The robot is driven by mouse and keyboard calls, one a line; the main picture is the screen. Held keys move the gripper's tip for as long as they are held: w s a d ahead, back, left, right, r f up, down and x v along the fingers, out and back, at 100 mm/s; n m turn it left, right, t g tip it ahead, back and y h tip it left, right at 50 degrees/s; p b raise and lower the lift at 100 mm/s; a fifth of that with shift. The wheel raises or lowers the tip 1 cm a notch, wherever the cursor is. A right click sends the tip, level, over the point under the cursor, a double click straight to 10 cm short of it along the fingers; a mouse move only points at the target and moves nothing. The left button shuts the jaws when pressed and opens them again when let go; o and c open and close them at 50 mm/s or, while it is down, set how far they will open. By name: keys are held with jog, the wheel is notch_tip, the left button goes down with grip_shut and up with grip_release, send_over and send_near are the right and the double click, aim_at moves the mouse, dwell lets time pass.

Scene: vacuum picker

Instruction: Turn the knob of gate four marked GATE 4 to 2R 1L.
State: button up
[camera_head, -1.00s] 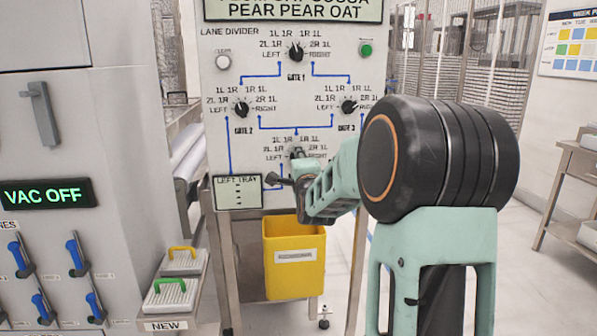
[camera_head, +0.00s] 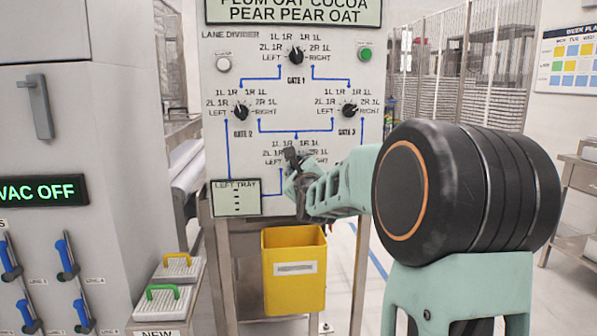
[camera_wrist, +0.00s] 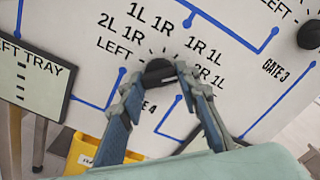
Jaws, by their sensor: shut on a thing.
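The lane divider panel (camera_head: 215,140) stands upright ahead of me. The gate four knob (camera_wrist: 158,68) is a dark round knob at the panel's lower middle, and its label is mostly covered, with only a "4" showing. My gripper (camera_wrist: 154,80) has its two fingers shut on the knob's sides. In the head view my gripper (camera_head: 293,158) covers most of that knob. The marks LEFT, 2L 1R, 1L 1R, 1R 1L and 2R 1L ring it in the wrist view. I cannot tell which mark its pointer faces.
The gate one knob (camera_head: 296,56), gate two knob (camera_head: 240,111) and gate three knob (camera_head: 349,110) sit above on the same panel. A left tray display (camera_head: 236,198) is at lower left. A yellow bin (camera_head: 294,275) hangs below. A grey cabinet (camera_head: 100,130) stands left.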

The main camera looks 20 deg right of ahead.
jog(key=shift+m, duration=0.5)
dwell(0.3)
jog(key=o, duration=1.2)
jog(key=shift+c, duration=0.2)
jog(key=shift+s, duration=0.1)
jog(key=v, duration=0.7)
jog(key=shift+s, duration=0.15)
